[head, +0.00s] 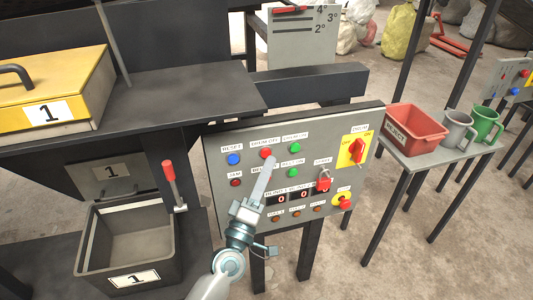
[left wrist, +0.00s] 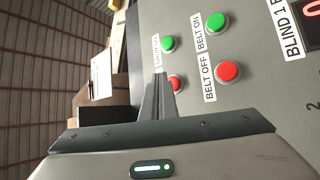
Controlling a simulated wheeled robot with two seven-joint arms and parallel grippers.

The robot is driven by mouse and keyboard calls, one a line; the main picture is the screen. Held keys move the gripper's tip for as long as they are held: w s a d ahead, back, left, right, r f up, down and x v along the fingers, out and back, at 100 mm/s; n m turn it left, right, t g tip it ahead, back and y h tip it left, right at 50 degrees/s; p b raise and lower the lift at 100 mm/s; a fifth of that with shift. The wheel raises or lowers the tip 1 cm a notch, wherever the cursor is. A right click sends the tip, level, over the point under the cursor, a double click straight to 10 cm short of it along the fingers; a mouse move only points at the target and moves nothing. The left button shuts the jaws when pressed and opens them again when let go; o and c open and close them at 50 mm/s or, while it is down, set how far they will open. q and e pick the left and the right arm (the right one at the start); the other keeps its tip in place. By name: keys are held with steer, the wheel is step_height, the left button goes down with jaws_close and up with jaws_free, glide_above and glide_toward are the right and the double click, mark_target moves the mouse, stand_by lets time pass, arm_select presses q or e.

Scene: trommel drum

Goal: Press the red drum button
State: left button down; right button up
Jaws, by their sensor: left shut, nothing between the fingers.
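The red drum button (head: 266,153) is on the upper part of the grey control panel (head: 218,150), under a small white label and left of a green button (head: 295,148). My left gripper (head: 270,163) is shut and empty, its fingertips just below and in front of the red drum button. In the left wrist view the shut fingers (left wrist: 160,76) partly cover the red drum button (left wrist: 176,84); a green button (left wrist: 168,43) is above it. I cannot tell whether the tips touch the button. My right gripper is out of view.
The belt off red button (left wrist: 228,72) and belt on green button (left wrist: 218,21) are close by. A blue reset button (head: 233,159), a yellow rotary switch plate (head: 346,150) and a red emergency button (head: 342,202) share the panel. A red bin (head: 415,135) stands right.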

arm_select(q)
steer(key=shift+s+d, duration=0.1)
steer(key=s, duration=0.2)
steer(key=s+d+p, duration=0.1)
steer(key=s, duration=0.1)
steer(key=shift+s+d, duration=0.2)
steer(key=shift+s, duration=0.05)
stand_by(0.4)
stand_by(0.6)
